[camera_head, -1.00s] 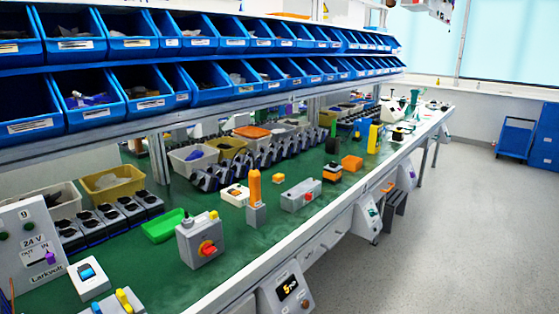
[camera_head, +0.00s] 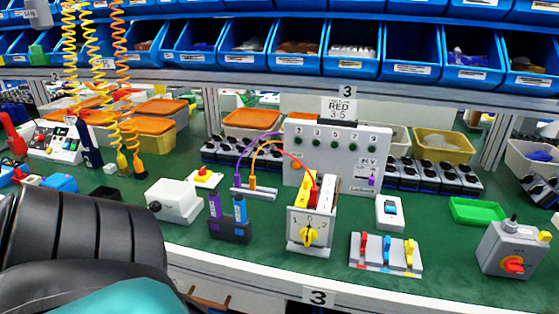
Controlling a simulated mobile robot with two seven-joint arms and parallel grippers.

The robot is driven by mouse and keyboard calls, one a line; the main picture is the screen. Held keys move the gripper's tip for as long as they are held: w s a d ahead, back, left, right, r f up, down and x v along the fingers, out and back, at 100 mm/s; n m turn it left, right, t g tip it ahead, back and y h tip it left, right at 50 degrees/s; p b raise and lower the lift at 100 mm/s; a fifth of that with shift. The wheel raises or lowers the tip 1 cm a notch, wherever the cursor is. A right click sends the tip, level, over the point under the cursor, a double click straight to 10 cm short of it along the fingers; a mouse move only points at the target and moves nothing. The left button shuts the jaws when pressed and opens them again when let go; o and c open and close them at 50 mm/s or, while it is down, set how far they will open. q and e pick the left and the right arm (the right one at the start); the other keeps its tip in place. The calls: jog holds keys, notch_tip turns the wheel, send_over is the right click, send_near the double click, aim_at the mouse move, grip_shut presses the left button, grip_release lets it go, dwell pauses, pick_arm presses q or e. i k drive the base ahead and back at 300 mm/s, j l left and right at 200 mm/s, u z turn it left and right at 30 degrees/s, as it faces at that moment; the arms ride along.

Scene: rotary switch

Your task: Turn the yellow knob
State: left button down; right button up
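The yellow knob (camera_head: 312,236) is on the front face of a small white switch box (camera_head: 297,239) near the front edge of the green bench, at the middle right of the head view. The box face carries a dial marked with numbers around the knob. Red and yellow parts and a white block stand on top of the box. A dark ribbed part of my own arm fills the lower left, with a teal part below it. Neither gripper's fingers show in the view, and nothing of mine touches the knob.
Left of the box stand a dark holder with purple and blue items (camera_head: 229,229) and a white box (camera_head: 174,201). To the right are a three-lever switch panel (camera_head: 386,254) and a grey box with a red knob (camera_head: 513,249). A 24 V panel (camera_head: 337,155) stands behind.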

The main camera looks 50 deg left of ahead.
aim_at(309, 235)
jog(key=u, duration=1.45)
